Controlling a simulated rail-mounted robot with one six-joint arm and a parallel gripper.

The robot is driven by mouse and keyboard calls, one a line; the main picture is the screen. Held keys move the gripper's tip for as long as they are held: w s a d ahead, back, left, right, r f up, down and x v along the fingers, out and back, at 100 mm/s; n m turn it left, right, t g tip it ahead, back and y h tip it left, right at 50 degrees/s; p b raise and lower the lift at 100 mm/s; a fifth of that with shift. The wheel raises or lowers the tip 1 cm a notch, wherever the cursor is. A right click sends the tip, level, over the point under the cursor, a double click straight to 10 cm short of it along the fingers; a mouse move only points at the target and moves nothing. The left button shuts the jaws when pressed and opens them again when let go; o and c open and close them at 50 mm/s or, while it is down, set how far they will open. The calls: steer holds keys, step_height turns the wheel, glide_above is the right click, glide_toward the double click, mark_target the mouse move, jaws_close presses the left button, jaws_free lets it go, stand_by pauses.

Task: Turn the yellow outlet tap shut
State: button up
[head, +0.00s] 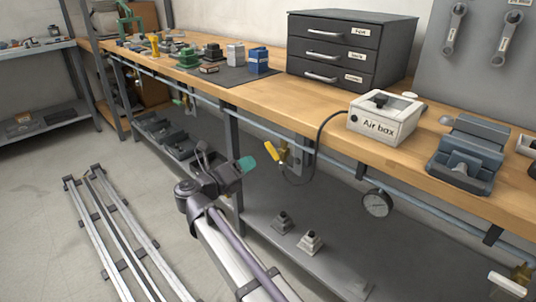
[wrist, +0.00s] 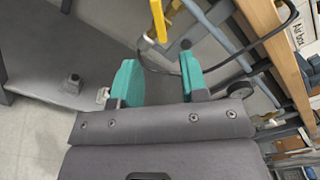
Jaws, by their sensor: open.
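The yellow tap lever (head: 271,154) is on a tap mounted under the front edge of the workbench, by the blue pipe. It slants in the head view. In the wrist view the yellow lever (wrist: 158,22) shows at the top, beyond the gap between my fingertips. My gripper (head: 245,165) is just left of the tap in the head view. In the wrist view its teal fingers (wrist: 160,78) are apart with nothing between them. The lever looks clear of both fingers; exact depth is hard to tell. The tap body is partly hidden.
A black hose (head: 323,135) loops from the air box (head: 378,127) down near the tap. The blue pipe (head: 335,167) runs along the bench front, with a gauge (head: 377,203) to the right. Small fittings (head: 310,242) stand on the lower shelf.

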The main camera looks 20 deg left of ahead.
mark_target(270, 152)
steer(key=x, duration=1.1)
steer(key=shift+s+a, duration=0.1)
jaws_close()
